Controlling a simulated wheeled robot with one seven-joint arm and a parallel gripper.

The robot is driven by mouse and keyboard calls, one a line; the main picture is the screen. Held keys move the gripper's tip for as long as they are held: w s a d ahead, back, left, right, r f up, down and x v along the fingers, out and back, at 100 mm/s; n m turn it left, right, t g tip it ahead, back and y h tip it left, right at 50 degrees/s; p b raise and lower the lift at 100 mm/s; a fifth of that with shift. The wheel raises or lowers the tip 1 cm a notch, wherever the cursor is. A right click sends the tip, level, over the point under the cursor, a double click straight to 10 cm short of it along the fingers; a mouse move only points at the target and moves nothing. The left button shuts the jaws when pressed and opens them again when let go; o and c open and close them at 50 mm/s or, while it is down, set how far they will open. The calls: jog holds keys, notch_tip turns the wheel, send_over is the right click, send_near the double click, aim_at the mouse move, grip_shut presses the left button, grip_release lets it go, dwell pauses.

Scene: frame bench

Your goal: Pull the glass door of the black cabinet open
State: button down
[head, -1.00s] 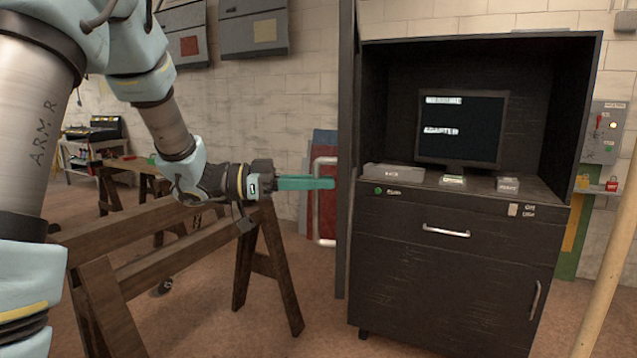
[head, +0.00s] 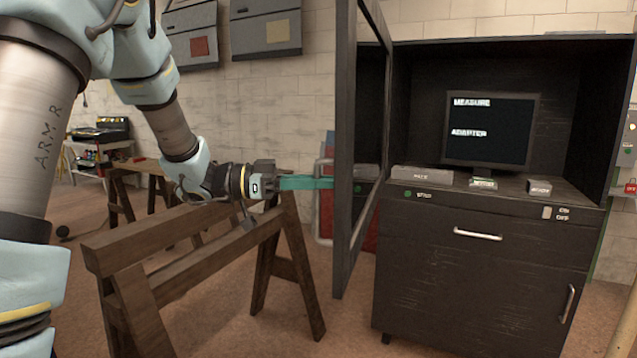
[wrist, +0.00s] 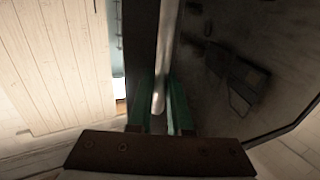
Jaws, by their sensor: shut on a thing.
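The black cabinet (head: 465,260) stands at the right in the head view. Its framed glass door (head: 345,200) stands swung open at the cabinet's left side, seen at a steep angle. A pale bar handle (head: 323,200) is on the door's left face. My gripper (head: 328,183) has green fingers and is shut on the handle. In the wrist view the handle (wrist: 160,98) runs between the two green fingers (wrist: 161,112), with the dark door frame beside it. The exact contact at the fingertips is small and partly hidden in the head view.
A monitor (head: 490,130) and small boxes sit inside the cabinet. Bare floor (head: 340,325) shows in front of the door and sawhorse.

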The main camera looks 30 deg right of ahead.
jog(key=c, duration=0.8)
grip_release()
jog(key=shift+c, duration=0.2)
jog(key=b+v, duration=0.3)
jog(key=v, duration=0.8)
jog(key=shift+b, duration=0.35)
jog(key=shift+s, duration=0.1)
